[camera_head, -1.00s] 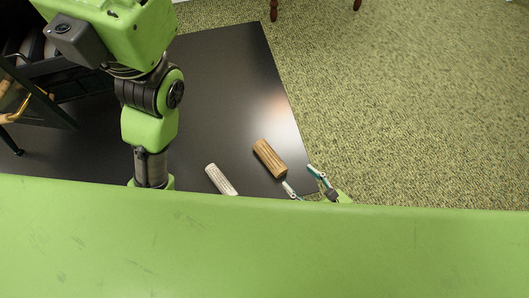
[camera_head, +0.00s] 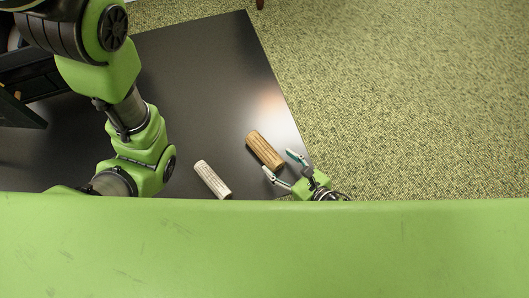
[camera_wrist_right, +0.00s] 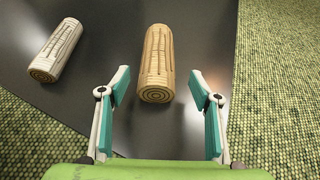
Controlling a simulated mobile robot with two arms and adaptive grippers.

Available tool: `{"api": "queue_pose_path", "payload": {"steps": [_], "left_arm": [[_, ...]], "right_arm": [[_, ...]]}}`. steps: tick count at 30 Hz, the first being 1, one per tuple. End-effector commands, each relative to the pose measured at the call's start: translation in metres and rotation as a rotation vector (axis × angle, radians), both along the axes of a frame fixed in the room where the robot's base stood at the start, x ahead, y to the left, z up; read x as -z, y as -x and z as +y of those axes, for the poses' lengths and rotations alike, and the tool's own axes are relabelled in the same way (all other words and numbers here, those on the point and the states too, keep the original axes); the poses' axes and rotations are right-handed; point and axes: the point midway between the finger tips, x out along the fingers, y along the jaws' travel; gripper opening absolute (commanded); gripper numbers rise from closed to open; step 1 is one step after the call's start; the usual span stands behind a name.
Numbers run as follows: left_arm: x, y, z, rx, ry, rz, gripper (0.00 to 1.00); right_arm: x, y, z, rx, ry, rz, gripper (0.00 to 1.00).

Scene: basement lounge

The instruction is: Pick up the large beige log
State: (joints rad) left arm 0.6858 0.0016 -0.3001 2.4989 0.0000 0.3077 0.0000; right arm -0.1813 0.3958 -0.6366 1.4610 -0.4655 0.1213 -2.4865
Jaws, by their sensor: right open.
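Two logs lie on a dark table. The larger tan-beige log (camera_head: 265,150) is nearer the table's right edge; in the right wrist view it (camera_wrist_right: 157,62) lies ahead, between the lines of the two fingers. A smaller, paler log (camera_head: 212,180) lies to its left, and also shows at the left of the right wrist view (camera_wrist_right: 56,50). My right gripper (camera_head: 281,165) is open and empty, just short of the near end of the larger log. My left arm comes in from the left, but its gripper is not seen.
The dark table (camera_head: 200,80) is bare around the logs. Its right edge is close to my right gripper, with green carpet (camera_head: 400,100) beyond. A dark piece of furniture (camera_head: 20,105) stands at the far left. My green body hides the near part.

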Motion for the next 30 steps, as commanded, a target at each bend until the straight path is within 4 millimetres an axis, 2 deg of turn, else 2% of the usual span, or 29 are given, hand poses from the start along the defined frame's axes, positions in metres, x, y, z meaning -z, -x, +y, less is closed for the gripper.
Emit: {"api": "queue_pose_path", "payload": {"steps": [7, 15, 26, 30], "left_arm": [[0.008, 0.004, 0.0, 0.0, 0.0, -0.01, 0.4], [0.032, 0.004, 0.0, 0.0, 0.0, -0.01, 0.4], [0.034, 0.004, 0.0, 0.0, -0.001, -0.011, 0.4], [0.034, 0.004, 0.0, 0.0, -0.001, -0.011, 0.4]], "right_arm": [[0.009, -0.014, 0.012, 0.0, 0.0, 0.0, 0.58], [0.023, -0.04, 0.038, 0.0, 0.0, 0.0, 0.58], [0.023, -0.046, 0.043, -0.001, 0.0, 0.002, 0.58], [0.023, -0.046, 0.043, -0.001, 0.0, 0.002, 0.22]]}}
